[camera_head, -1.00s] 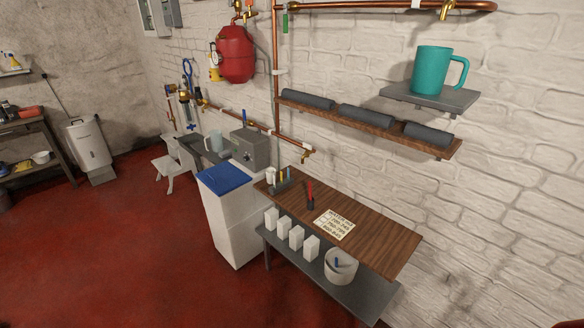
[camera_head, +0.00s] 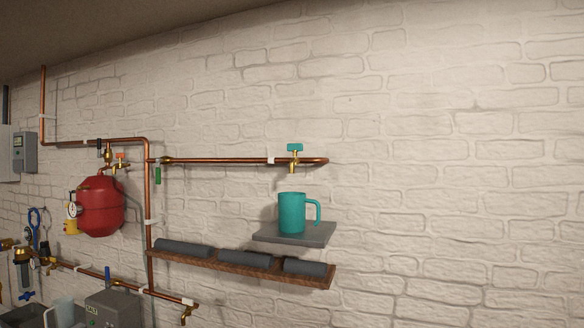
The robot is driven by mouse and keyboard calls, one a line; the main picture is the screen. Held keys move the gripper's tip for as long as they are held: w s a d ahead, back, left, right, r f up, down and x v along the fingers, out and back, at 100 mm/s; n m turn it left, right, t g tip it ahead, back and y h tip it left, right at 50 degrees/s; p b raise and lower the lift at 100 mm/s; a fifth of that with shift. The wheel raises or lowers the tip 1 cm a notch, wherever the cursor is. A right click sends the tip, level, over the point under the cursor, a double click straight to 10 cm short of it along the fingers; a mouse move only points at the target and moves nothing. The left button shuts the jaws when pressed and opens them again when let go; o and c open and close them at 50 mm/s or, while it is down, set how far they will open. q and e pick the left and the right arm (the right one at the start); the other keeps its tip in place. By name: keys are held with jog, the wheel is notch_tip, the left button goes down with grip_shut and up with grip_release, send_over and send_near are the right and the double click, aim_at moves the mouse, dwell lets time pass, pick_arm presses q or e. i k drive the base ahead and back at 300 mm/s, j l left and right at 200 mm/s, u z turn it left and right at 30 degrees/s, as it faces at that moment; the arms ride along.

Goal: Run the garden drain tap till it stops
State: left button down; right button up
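A brass tap with a teal handle (camera_head: 294,157) hangs from the right end of the upper copper pipe (camera_head: 225,161). A teal mug (camera_head: 292,213) stands upright below its spout on a small grey shelf (camera_head: 318,233), apart from it. A second brass tap (camera_head: 186,314) is at the right end of the lower pipe, near the bottom edge. I cannot tell from a label which is the garden drain tap, and no flowing water shows. Neither of my grippers is in view.
A red tank (camera_head: 100,207) hangs at the left with valves above it. A wooden shelf (camera_head: 215,265) with grey rolls runs below the mug shelf. A grey box (camera_head: 112,309) is at the lower left. The right wall is bare brick.

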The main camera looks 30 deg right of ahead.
aim_at(294, 148)
jog(key=z, duration=0.85)
